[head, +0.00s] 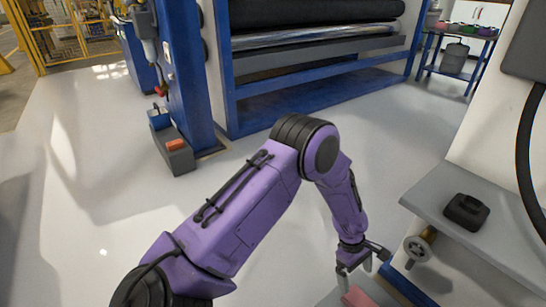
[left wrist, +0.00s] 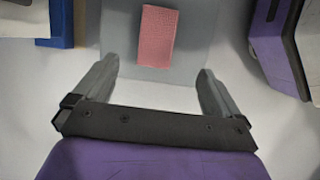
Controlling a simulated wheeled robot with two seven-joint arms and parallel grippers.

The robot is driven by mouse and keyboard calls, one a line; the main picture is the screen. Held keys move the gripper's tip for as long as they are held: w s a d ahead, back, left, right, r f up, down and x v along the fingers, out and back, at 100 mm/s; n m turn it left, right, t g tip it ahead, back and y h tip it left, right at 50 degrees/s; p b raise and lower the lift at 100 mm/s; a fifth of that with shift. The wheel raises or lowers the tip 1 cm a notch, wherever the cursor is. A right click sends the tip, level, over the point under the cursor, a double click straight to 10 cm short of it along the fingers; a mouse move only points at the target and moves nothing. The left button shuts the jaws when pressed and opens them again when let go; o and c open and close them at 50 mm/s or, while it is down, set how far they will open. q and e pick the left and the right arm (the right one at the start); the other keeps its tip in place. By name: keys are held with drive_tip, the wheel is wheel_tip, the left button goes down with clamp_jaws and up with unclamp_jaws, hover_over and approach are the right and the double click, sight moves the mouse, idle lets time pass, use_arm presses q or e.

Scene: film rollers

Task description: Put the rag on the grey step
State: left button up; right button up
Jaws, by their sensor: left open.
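A pink rag (left wrist: 157,36) lies flat on a grey flat surface (left wrist: 196,30) in the left wrist view, ahead of my fingers. Part of the rag (head: 357,297) also shows at the bottom edge of the head view. I cannot tell for sure whether this grey surface is the grey step. My left gripper (head: 354,266) points down above and just beyond the rag in the head view. Its two fingers (left wrist: 157,72) are spread apart with nothing between them. My right gripper is not in view.
A grey ledge (head: 427,198) with a black object (head: 466,211) and a valve-like handle (head: 418,246) stands at right. A blue edge (head: 405,284) runs beside the rag's surface. A blue roller rack (head: 300,92) stands at the back. The pale floor (head: 90,220) at left is clear.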

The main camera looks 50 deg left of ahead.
use_arm(q)
drive_tip(key=s+a+f, duration=0.1)
drive_tip(key=s+f, duration=0.1)
drive_tip(key=s+a+f+m+y, duration=0.1)
drive_tip(key=s+f, duration=0.2)
drive_tip(key=s+f+m+y, duration=0.1)
drive_tip(key=s+f, duration=0.1)
drive_tip(key=s, duration=0.1)
drive_tip(key=shift+s+a+f, duration=0.15)
drive_tip(key=shift+a+f, duration=0.05)
drive_tip(key=shift+a, duration=0.2)
drive_tip(key=s+a+m+t+y, duration=0.2)
drive_tip(key=s+a+m+y, duration=0.15)
drive_tip(key=s, duration=0.75)
drive_tip(key=s+a+m+t+y, duration=0.15)
drive_tip(key=s+a+m, duration=0.3)
drive_tip(key=s, duration=0.55)
wheel_tip(320, 180, up, 34)
drive_tip(key=p, duration=3.4)
drive_tip(key=shift+d+r+m+p, duration=0.15)
drive_tip(key=shift+r+m+p, duration=0.05)
drive_tip(key=shift+m+p, duration=0.15)
drive_tip(key=shift+w, duration=0.1)
